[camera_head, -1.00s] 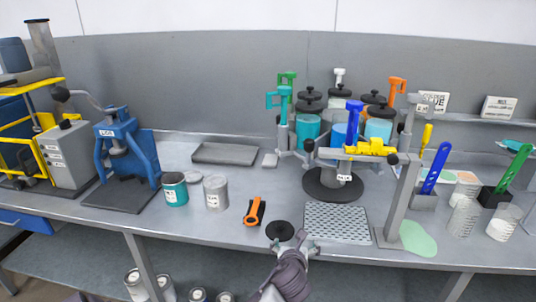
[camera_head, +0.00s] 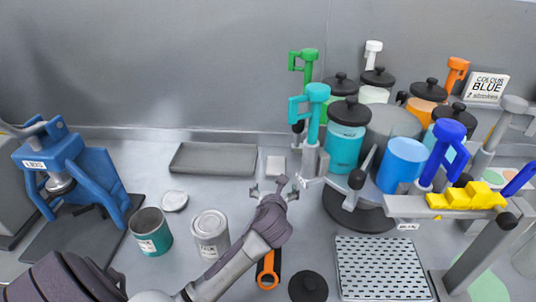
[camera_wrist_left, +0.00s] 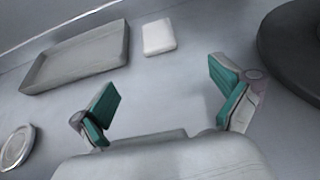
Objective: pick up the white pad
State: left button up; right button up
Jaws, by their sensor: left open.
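The white pad (camera_head: 275,165) is a small pale rectangular block lying flat on the grey bench, just right of a grey tray. It also shows in the left wrist view (camera_wrist_left: 159,37), beyond the fingertips and between them in width. My left gripper (camera_head: 273,187) is just in front of the pad in the head view, over the bench. In the left wrist view its two green-padded fingers (camera_wrist_left: 167,97) are spread apart with nothing between them. The pad appears apart from the fingers. My right gripper does not show.
The grey tray (camera_head: 213,159) lies left of the pad. The turquoise dispenser (camera_head: 312,120) and a dark round base (camera_head: 355,216) stand close on the right. A round lid (camera_head: 174,201), cans (camera_head: 210,235) and an orange-handled tool (camera_head: 268,268) lie nearer the front.

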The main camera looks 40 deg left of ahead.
aim_at(275, 172)
pick_arm(q)
jog(key=shift+w+a, duration=0.2)
jog(key=shift+w, duration=0.05)
jog(key=x, duration=0.3)
jog(key=shift+w+a+f, duration=0.15)
jog(key=shift+w, duration=0.2)
jog(key=x, duration=0.3)
jog(key=shift+w+a+f, duration=0.15)
jog(key=shift+w+a, duration=0.05)
jog(key=shift+w, duration=0.1)
jog(key=shift+w+a+f, duration=0.2)
jog(key=shift+w+a, duration=0.1)
jog(key=shift+w, duration=0.05)
jog(key=x, duration=0.4)
jog(key=shift+w+a+f, duration=0.1)
jog(key=shift+a+f, duration=0.1)
jog(key=shift+f, duration=0.1)
jog(key=shift+r, duration=0.1)
jog(key=shift+c, duration=0.7)
jog(key=c, duration=0.8)
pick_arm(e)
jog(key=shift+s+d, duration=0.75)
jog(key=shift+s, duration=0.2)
